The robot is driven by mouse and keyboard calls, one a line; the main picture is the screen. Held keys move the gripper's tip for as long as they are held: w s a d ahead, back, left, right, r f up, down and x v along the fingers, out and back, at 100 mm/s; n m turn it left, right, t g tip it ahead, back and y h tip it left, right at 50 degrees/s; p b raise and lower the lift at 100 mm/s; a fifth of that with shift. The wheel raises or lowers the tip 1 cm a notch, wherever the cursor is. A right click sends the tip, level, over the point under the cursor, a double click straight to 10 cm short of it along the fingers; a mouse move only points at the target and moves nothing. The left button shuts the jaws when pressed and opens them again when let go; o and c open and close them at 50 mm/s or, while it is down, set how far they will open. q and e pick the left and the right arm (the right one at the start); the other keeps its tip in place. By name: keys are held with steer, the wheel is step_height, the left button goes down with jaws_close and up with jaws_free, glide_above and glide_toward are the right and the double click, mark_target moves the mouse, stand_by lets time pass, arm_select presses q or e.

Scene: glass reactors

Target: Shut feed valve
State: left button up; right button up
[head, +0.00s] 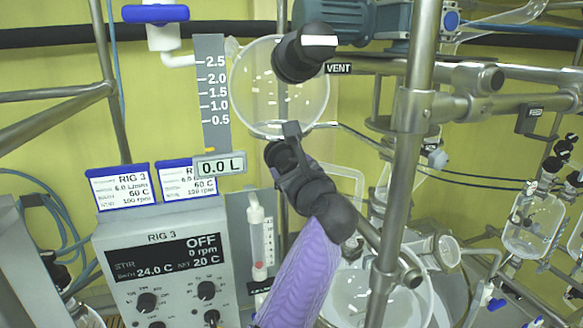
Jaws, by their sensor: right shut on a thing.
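My right gripper (283,150) reaches up from the bottom centre on its purple-sleeved arm. It is shut at the bottom of a round clear glass feed vessel (315,98), on a small dark part that looks like the feed valve handle (292,129). The gripper covers most of the valve, so its angle cannot be told. The grey level scale (213,90) stands left of the vessel, and the display (218,165) below it reads 0.0 L. My left gripper is not in view.
A steel post (408,150) stands close right of my arm. The RIG 3 control box (165,260) reads OFF, 0 rpm. A larger glass vessel (375,300) is below. A blue-handled valve (155,14) is at top left.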

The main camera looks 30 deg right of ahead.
steer(key=m, duration=0.6)
steer(key=shift+f, duration=0.15)
steer(key=m, duration=0.6)
steer(key=shift+m, duration=0.4)
steer(key=o, duration=1.2)
steer(key=shift+c, duration=0.2)
